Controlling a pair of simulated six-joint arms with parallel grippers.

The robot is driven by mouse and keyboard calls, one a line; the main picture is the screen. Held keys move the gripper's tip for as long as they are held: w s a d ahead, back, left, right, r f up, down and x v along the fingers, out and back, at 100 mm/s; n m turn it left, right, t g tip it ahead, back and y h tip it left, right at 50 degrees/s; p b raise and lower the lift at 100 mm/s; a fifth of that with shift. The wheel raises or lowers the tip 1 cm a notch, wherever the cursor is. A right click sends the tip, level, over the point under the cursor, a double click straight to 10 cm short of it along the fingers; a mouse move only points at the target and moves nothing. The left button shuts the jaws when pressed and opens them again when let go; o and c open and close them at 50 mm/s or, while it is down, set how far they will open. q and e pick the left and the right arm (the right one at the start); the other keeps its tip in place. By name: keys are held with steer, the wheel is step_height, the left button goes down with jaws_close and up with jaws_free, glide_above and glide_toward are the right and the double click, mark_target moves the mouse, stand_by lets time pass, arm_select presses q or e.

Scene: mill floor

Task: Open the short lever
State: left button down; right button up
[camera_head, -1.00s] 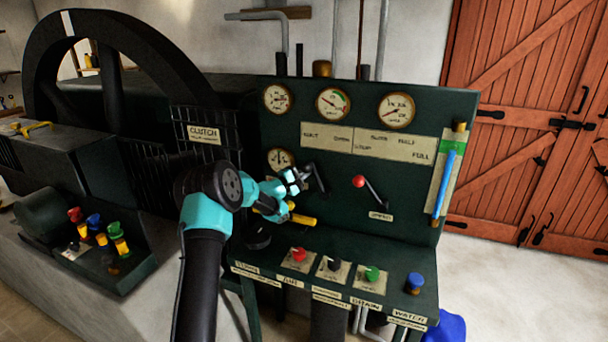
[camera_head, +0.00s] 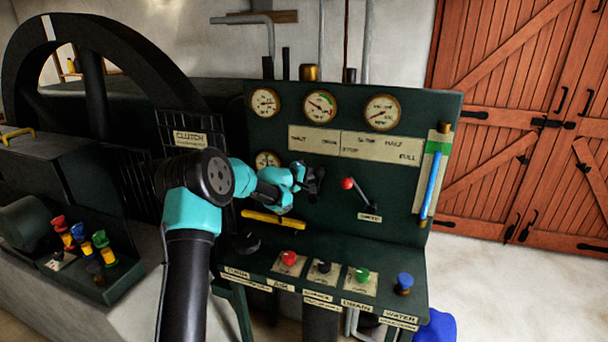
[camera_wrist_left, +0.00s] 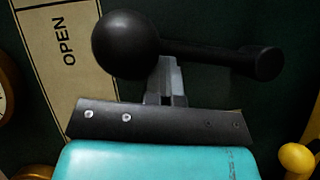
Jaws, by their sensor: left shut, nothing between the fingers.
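The short lever, black with a round ball end, shows in the left wrist view (camera_wrist_left: 125,45) and in the head view (camera_head: 313,190). Its ball points upward on the panel, leaning slightly right, below the plate marked SHUT and OPEN (camera_head: 313,139). My left gripper (camera_head: 303,172) is shut and empty, against or very close to the lever's left side, just below the ball. In the left wrist view its fingertips (camera_wrist_left: 166,84) meet the rod's edge. Contact itself is hard to confirm. My right gripper is not in view.
A red-balled lever (camera_head: 347,183) stands close to the right. A yellow bar (camera_head: 273,219) is below the gripper. Coloured knobs, such as the red one (camera_head: 289,257), line the lower ledge. Gauges (camera_head: 319,105) sit above.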

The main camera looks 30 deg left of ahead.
arm_select(q)
steer(key=shift+w+d+f+m+g+y, duration=0.15)
steer(key=shift+d+m+g+y, duration=0.2)
steer(key=shift+d, duration=0.35)
steer(key=shift+w+d+f+m+g+y, duration=0.15)
steer(key=shift+d+m+y, duration=0.2)
steer(key=shift+d+m, duration=0.3)
steer(key=shift+d, duration=0.1)
steer(key=shift+r, duration=0.1)
steer(key=s+a+r, duration=0.4)
steer(key=s+a, duration=0.3)
steer(key=s, duration=0.3)
steer(key=shift+s, duration=0.35)
